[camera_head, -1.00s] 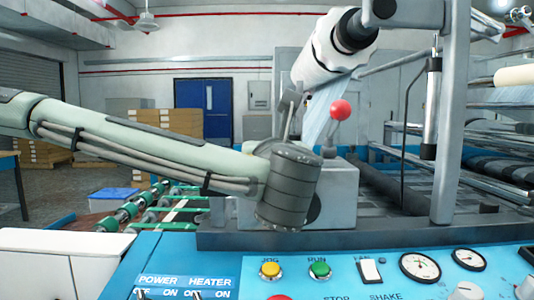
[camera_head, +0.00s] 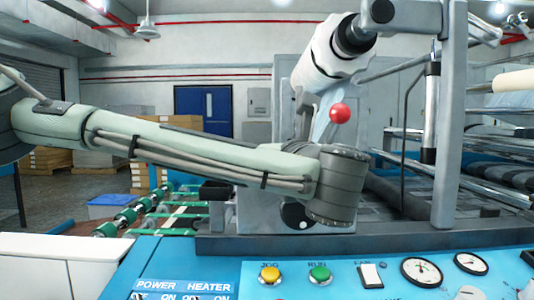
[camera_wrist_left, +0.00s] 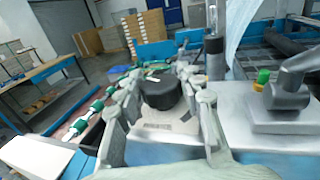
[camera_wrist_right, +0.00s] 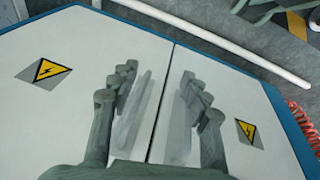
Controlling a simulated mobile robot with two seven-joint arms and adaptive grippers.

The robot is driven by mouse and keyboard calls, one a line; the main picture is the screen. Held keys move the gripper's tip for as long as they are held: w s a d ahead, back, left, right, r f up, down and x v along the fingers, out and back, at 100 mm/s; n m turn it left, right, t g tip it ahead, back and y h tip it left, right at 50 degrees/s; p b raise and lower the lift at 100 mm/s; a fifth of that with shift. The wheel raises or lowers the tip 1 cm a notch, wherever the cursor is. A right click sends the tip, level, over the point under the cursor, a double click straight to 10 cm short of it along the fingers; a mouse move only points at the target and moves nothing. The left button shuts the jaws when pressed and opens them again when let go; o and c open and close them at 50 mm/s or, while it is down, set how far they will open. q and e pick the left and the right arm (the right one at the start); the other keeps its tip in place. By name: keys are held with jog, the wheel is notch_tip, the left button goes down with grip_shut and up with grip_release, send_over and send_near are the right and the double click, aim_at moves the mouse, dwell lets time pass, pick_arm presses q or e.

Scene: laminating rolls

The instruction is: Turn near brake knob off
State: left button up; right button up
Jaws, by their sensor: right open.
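A black round knob (camera_wrist_left: 161,92) stands on a grey block in the left wrist view. My left gripper (camera_wrist_left: 161,75) has its two fingers on either side of this knob; whether they touch it is unclear. In the head view my left arm reaches across the machine's front and hides its gripper. A dark block-like part (camera_head: 215,191), perhaps the same knob, shows just behind the arm. Another black knob with a white mark (camera_head: 297,215) shows below the arm. My right gripper (camera_wrist_right: 155,85) is open and empty over a white cabinet top.
A blue control panel (camera_head: 235,265) with a yellow button (camera_head: 269,275), a green button (camera_head: 319,274) and gauges lies in front. A red ball lever (camera_head: 340,113) rises behind my arm. Green rollers (camera_head: 125,215) lie left. Warning labels (camera_wrist_right: 46,70) mark the white cabinet.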

pick_arm(q)
jog(key=o, duration=0.3)
jog(key=shift+o, duration=0.2)
jog(key=v, duration=1.2)
